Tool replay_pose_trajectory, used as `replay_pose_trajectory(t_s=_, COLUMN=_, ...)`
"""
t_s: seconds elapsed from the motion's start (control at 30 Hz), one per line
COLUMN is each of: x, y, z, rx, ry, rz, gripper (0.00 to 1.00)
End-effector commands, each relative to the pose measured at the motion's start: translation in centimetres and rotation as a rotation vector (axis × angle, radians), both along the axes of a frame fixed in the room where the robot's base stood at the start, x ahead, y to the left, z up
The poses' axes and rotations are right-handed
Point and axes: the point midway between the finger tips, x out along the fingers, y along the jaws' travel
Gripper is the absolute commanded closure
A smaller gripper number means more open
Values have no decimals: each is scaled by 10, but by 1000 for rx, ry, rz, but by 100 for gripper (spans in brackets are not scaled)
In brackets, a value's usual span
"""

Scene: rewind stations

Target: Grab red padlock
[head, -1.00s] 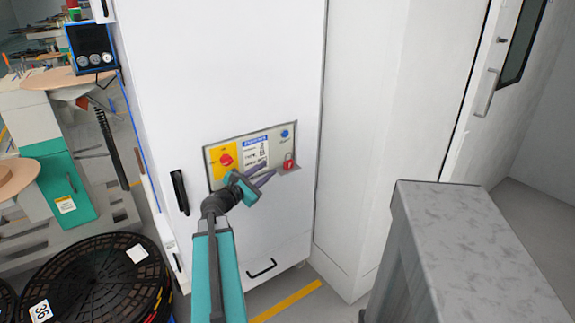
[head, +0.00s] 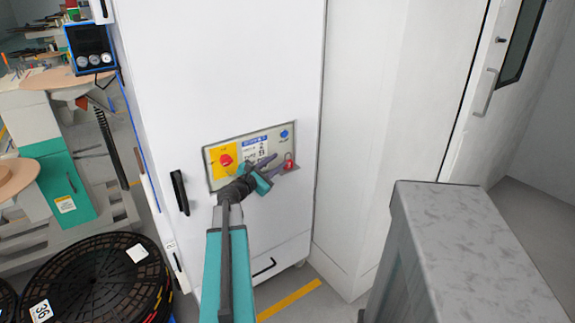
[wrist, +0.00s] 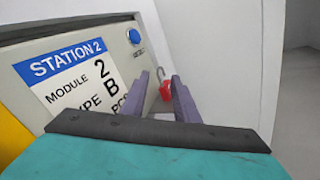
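The red padlock (head: 289,164) sits at the right end of the grey control panel on the white cabinet, with its shackle upward. A small gap seems to remain between fingertips and padlock; exact depth is hard to tell.
The panel (head: 213,178) carries a red knob (head: 226,160) on yellow, a Station 2 label (wrist: 75,75) and a blue button (head: 284,134). A black door handle (head: 180,192) juts out at left. A grey block (head: 470,240) stands at the right front.

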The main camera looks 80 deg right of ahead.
Motion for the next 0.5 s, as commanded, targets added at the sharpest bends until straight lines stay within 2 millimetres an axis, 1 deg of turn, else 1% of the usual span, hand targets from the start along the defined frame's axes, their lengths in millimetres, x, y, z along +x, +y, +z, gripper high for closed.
replay_pose_trajectory(t_s=0.17, x=-2, y=-6, z=0, rx=0, ry=0, rz=-1, gripper=72)
replay_pose_trajectory(t_s=0.5, x=-14, y=-36, z=-1, rx=0, ry=0, rz=-1, gripper=72)
